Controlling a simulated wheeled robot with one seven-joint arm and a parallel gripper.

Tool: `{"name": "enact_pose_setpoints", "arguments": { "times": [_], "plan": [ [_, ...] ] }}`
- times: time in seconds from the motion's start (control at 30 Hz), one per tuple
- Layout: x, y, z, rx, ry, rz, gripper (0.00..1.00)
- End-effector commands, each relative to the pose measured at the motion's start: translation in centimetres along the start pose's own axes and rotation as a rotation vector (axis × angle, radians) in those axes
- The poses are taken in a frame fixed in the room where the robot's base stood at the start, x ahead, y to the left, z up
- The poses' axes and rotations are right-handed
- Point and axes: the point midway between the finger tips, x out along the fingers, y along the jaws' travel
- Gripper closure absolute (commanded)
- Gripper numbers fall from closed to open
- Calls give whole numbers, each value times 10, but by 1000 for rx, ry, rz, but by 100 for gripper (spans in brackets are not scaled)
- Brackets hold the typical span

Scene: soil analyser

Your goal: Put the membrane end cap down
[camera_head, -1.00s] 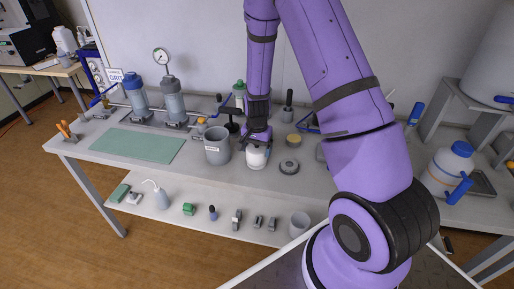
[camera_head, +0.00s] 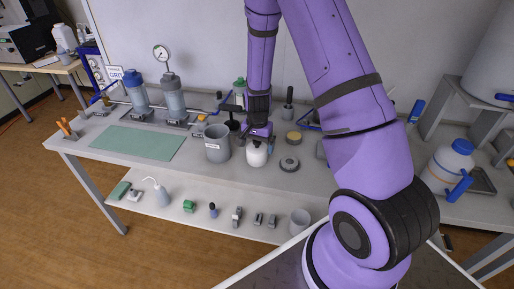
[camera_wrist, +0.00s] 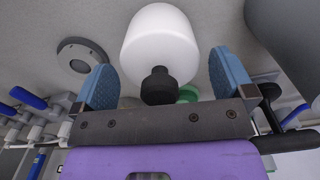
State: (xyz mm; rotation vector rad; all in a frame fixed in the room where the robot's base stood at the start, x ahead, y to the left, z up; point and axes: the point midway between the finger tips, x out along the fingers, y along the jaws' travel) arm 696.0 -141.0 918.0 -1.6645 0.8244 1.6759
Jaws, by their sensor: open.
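A white rounded cylinder with a black stub (camera_head: 256,154) stands upright on the bench, just right of a grey beaker. It fits the membrane end cap best, but I cannot tell for sure. My gripper (camera_head: 260,132) is right above it. In the wrist view the white cylinder (camera_wrist: 160,45) and its black stub lie between the blue finger pads of my gripper (camera_wrist: 165,82). The fingers are open, with a gap on each side. A flat grey disc with a round centre (camera_head: 289,164) lies to the right, and also shows in the wrist view (camera_wrist: 82,55).
The grey beaker (camera_head: 217,153) stands close on the left. A yellow-topped round piece (camera_head: 294,138) is behind the disc. Filter housings (camera_head: 174,98) and a gauge stand at the back left. The green mat (camera_head: 137,143) is bare. A lower shelf holds several small items.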

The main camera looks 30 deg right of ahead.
Motion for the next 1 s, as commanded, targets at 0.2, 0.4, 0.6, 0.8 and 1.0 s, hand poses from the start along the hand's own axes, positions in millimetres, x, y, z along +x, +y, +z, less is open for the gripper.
{"name": "enact_pose_setpoints", "arguments": {
  "times": [0.2,0.4,0.6,0.8,1.0],
  "plan": [
    [-41,-1,0,-3,5,-4,0],
    [-78,-1,0,-2,3,-2,0],
    [-105,-1,0,-2,2,-1,0],
    [-119,0,1,-8,2,-4,0],
    [-164,2,17,-86,20,-52,0]
  ]
}}
